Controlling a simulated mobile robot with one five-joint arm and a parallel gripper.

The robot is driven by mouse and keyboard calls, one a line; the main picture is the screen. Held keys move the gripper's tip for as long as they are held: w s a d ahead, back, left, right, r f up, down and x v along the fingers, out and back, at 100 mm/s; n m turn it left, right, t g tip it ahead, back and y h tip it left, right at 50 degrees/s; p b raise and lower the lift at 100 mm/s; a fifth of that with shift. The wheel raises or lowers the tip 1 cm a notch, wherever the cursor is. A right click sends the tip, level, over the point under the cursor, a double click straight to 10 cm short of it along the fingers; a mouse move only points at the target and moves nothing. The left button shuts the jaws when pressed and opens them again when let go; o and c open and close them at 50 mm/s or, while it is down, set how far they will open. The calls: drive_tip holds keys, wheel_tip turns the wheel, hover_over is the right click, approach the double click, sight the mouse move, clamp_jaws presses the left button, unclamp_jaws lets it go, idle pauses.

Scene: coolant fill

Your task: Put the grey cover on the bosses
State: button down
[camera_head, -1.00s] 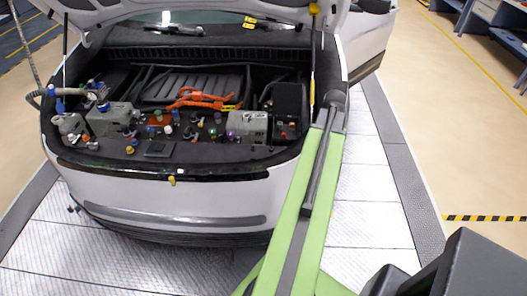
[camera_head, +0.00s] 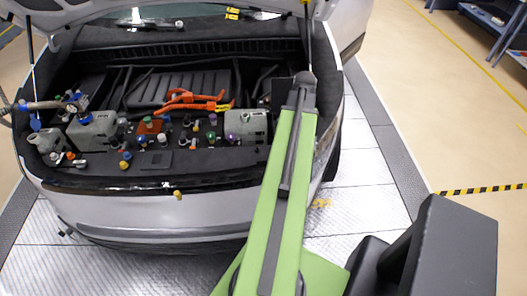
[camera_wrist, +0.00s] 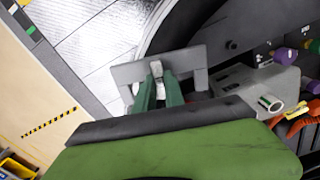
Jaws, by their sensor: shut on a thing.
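In the wrist view my gripper (camera_wrist: 160,88) has its green fingers shut on the grey cover (camera_wrist: 196,66), a flat grey piece that sticks out on both sides of the fingers. The cover is held near the curved edge of the car's bay, with light floor plates behind its left part. A small dark round stub (camera_wrist: 232,45), possibly a boss, shows on the dark panel right of the cover. I cannot tell the bosses for sure in either view.
A grey tank with an open neck (camera_wrist: 269,102) lies right of the cover; orange hoses (camera_head: 190,101) and coloured caps (camera_head: 125,160) crowd the open bay. A raised lid (camera_head: 180,8) hangs above. The floor right of the car (camera_head: 440,130) is clear.

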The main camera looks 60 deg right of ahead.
drive_tip(key=s+a+r+n+p, duration=0.1)
drive_tip(key=a+r+n+p, duration=0.1)
drive_tip(key=a+r, duration=0.15)
drive_tip(key=shift+n, duration=0.4)
drive_tip(key=w+f+b, duration=0.2)
drive_tip(key=w, duration=0.1)
drive_tip(key=w+f+b, duration=0.3)
drive_tip(key=w, duration=0.1)
drive_tip(key=w+a+f+b, duration=0.1)
drive_tip(key=w+f+b, duration=0.1)
drive_tip(key=w, duration=0.2)
drive_tip(key=shift+w+f, duration=0.1)
drive_tip(key=shift+f, duration=0.2)
drive_tip(key=shift+w+a, duration=0.15)
drive_tip(key=shift+w, duration=0.2)
wheel_tip(320, 180, down, 4)
drive_tip(key=b, duration=0.4)
drive_tip(key=shift+f+b, duration=0.2)
drive_tip(key=shift+b, duration=0.15)
drive_tip(key=shift+r, duration=0.2)
drive_tip(key=shift+f, duration=0.1)
drive_tip(key=c, duration=1.4)
unclamp_jaws()
drive_tip(key=shift+c, duration=0.2)
